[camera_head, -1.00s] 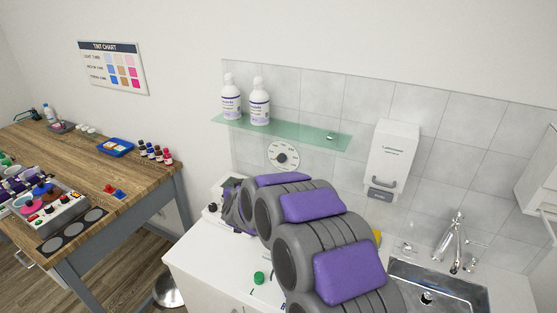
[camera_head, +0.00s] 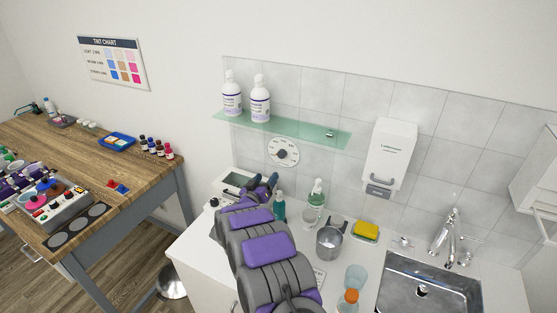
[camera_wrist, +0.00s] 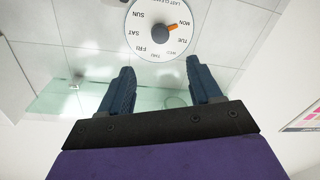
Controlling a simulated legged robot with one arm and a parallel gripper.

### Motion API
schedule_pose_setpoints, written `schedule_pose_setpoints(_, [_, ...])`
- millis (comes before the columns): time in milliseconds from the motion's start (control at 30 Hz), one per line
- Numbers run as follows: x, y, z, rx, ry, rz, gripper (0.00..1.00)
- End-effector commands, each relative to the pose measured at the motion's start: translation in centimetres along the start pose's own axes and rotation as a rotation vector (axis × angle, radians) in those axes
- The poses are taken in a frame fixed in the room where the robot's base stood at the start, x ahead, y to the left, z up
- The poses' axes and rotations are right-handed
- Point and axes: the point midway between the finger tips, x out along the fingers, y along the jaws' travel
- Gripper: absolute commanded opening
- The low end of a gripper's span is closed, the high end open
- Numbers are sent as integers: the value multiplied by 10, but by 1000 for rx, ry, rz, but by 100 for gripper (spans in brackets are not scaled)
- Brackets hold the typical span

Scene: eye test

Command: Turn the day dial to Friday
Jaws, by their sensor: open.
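The day dial (camera_head: 283,151) is a round white disc on the tiled wall, just under the glass shelf. In the wrist view the dial (camera_wrist: 158,30) shows upside down or tilted, with a dark knob in its middle and an orange pointer. The pointer is turned toward MON; FRI (camera_wrist: 153,49) is printed on the side nearer my fingers. The dial's top edge is cut off there. My gripper (camera_wrist: 160,66) is open, its two blue fingers apart with nothing between them. In the head view my gripper (camera_head: 263,183) is below and a little left of the dial, apart from it.
The glass shelf (camera_head: 300,134) with two white bottles (camera_head: 246,99) juts out above the dial. Below are a teal bottle (camera_head: 279,207), a metal pot (camera_head: 329,243), a yellow sponge (camera_head: 365,231) and a sink (camera_head: 425,290). A white dispenser (camera_head: 390,153) hangs right.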

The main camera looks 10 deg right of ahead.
Motion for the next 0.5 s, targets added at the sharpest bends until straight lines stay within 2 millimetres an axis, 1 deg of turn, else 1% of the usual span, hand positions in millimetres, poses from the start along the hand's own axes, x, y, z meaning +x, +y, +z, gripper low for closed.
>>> schedule_pose_setpoints(33, [8, 0, 1, 2, 0, 2, 64])
schedule_pose_setpoints(200, [34, -1, 1, 0, 1, 1, 64])
schedule_pose_setpoints(500, [72, -2, 0, 1, 2, -1, 64])
